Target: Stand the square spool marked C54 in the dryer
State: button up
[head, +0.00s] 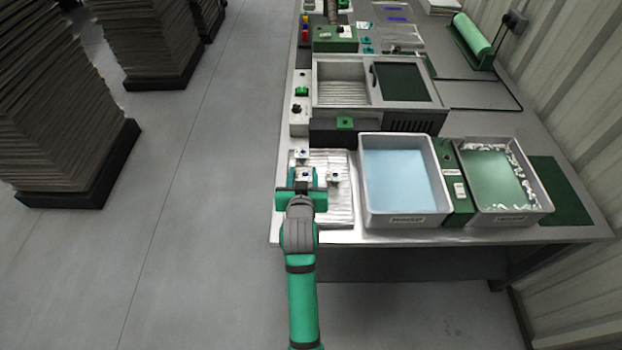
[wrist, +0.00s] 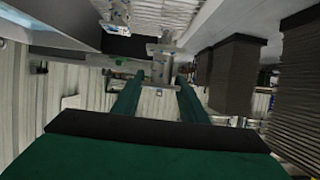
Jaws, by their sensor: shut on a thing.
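My gripper (head: 306,187) is over the left part of the bench, at the near end of a ribbed pale mat (head: 338,213). It is shut on a small pale spool (head: 306,174), which also shows between the green fingers in the wrist view (wrist: 160,64). A second similar spool (head: 334,178) is just right of the gripper, and a third spool (head: 302,154) is beyond it. Their markings are too small to read, so I cannot tell which is C54. The grey box that looks like the dryer (head: 314,84) stands farther back, with a ribbed open bay at left and a dark panel at right.
A tray of blue liquid (head: 435,172) stands right of the mat. A tray of green liquid (head: 547,205) is farther right, past a green block (head: 457,207). A green roller (head: 472,38) is at the back right. Stacked sheets (head: 60,110) stand on the floor at left.

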aim_at(309, 173)
jog(key=w+f, duration=0.1)
jog(key=f, duration=0.1)
jog(key=w+d+f, duration=0.1)
jog(key=w+f, duration=0.3)
jog(key=shift+w+d+f, duration=0.1)
jog(key=shift+w+d, duration=0.1)
jog(key=shift+d, duration=0.15)
jog(key=shift+d+f, duration=0.1)
jog(key=shift+f, duration=1.45)
jog(key=shift+f, duration=0.1)
jog(key=o, duration=0.9)
jog(key=shift+w+f, duration=0.1)
jog(key=o, duration=0.3)
